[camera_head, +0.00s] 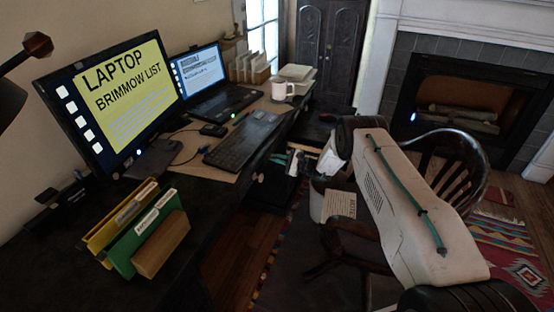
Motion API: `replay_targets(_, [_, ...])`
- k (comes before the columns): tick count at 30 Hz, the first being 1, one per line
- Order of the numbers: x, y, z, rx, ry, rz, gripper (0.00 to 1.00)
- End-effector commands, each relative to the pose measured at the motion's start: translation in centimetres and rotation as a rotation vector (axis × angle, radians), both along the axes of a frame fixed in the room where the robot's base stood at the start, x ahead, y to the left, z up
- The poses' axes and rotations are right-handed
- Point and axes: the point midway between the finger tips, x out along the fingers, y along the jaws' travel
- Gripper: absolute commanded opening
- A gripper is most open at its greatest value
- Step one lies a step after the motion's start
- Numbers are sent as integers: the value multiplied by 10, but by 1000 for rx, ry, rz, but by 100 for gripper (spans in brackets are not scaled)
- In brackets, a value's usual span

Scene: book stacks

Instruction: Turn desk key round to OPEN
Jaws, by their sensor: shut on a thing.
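My arm reaches in from the lower right, and my gripper (294,162) is at the front of the dark desk (205,222), just below its top edge and right of the keyboard. My gripper is small and dark in this view. Its jaws are shut on the desk key at the desk front. The key itself is too small and shaded to make out, so I cannot tell which way it is turned. No OPEN mark can be read here. A small round knob (258,178) shows on the desk front, left of my gripper.
A keyboard (243,139), laptop (215,95), monitor (115,100) and white mug (282,89) stand on the desk. Upright folders (135,225) stand at the near left. A wooden chair (455,160) is behind my arm. A container with a paper (340,204) is below my wrist.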

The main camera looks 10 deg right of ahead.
Motion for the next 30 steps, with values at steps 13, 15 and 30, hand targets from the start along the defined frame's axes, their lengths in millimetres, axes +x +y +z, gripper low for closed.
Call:
replay_targets(13, [0, 0, 0, -1, 0, 1, 29])
replay_targets(15, [0, 0, 0, -1, 0, 1, 29])
replay_targets(30, [-35, -48, 0, 0, 1, -1, 29])
